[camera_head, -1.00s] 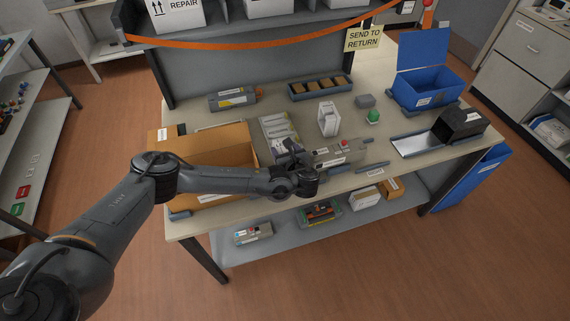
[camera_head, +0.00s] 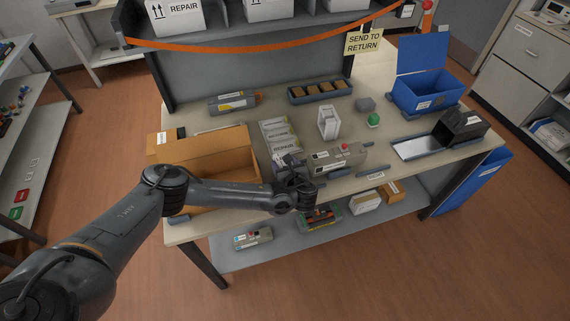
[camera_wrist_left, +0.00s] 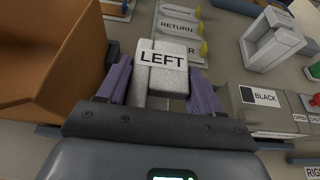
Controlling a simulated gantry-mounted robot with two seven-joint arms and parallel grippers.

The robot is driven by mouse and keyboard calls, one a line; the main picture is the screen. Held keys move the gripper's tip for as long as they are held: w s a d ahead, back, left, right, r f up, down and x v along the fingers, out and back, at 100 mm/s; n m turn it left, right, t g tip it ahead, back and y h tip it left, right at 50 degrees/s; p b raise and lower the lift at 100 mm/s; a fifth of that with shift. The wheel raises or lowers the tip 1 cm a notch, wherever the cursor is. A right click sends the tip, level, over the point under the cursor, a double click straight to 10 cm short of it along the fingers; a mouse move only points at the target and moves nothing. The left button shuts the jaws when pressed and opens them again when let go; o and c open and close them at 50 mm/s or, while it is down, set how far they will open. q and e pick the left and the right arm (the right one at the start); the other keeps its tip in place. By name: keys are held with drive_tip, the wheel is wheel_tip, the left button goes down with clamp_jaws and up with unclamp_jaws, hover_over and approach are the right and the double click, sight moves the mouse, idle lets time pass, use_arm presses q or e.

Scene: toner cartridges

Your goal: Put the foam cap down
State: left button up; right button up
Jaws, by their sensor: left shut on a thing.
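My left gripper (camera_wrist_left: 155,90) is shut on the foam cap (camera_wrist_left: 163,75), a pale grey block labelled LEFT, with a purple finger on each side. In the head view my left gripper (camera_head: 288,168) is over the front part of the workbench, between the open brown carton and the grey unit with a red button. The cap (camera_head: 286,158) shows only as a small pale shape there, partly hidden by the gripper. I cannot tell from these views whether its underside touches anything. My right gripper is not in view.
The open carton (camera_head: 205,152) stands left of the gripper. Labelled cards (camera_head: 277,132) lie behind it. The grey unit (camera_head: 335,158) and a white upright holder (camera_head: 328,123) are to the right. A blue bin (camera_head: 425,90) and black box (camera_head: 460,124) stand further right.

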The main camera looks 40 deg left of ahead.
use_arm(q)
drive_tip(key=o, duration=1)
drive_tip(key=shift+o, duration=0.2)
drive_tip(key=shift+r, duration=0.1)
drive_tip(key=shift+s+d+r, duration=0.2)
drive_tip(key=shift+d+r, duration=0.1)
drive_tip(key=shift+d, duration=0.1)
drive_tip(key=p+v, duration=0.1)
drive_tip(key=v, duration=1)
drive_tip(key=s+d+f+n+g+h, duration=0.1)
drive_tip(key=s+d+f+n+h, duration=0.3)
drive_tip(key=s+d, duration=0.5)
drive_tip(key=s+d+f+n+g+h, duration=0.15)
drive_tip(key=s+d+n+h, duration=0.35)
drive_tip(key=d, duration=0.6)
drive_tip(key=s+a+r+n+g+h, duration=0.1)
drive_tip(key=s+a+n+h, duration=0.1)
drive_tip(key=s+a+n, duration=1.1)
drive_tip(key=shift+s+r+n, duration=0.3)
drive_tip(key=shift+s+r, duration=0.05)
drive_tip(key=shift+s, duration=0.05)
